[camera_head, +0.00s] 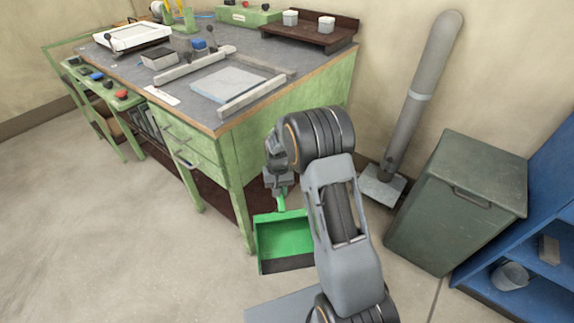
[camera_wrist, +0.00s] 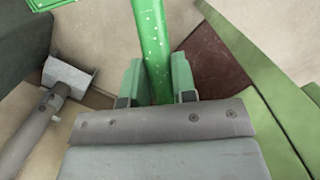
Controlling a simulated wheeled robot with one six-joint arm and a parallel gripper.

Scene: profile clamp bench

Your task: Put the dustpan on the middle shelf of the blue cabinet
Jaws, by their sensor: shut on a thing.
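The green dustpan (camera_head: 284,238) hangs from my gripper (camera_head: 280,190) in the head view, in front of the workbench's right leg, with its pan low and its dark edge toward the floor. In the wrist view my gripper (camera_wrist: 157,85) is shut on the dustpan's green handle (camera_wrist: 152,45), which runs between the two fingers. Only a corner of the pan shows at the top left there. The blue cabinet (camera_head: 553,190) stands at the right edge of the head view, cut off by the frame. Two of its levels show, and I cannot tell which is the middle shelf.
A grey-green bin (camera_head: 460,200) with a lid stands left of the cabinet. A grey post on a foot plate (camera_head: 383,184) leans by the wall. The green workbench (camera_head: 285,130) with tools stands behind my arm. A grey container (camera_head: 510,275) sits low in the cabinet. Floor is clear at left.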

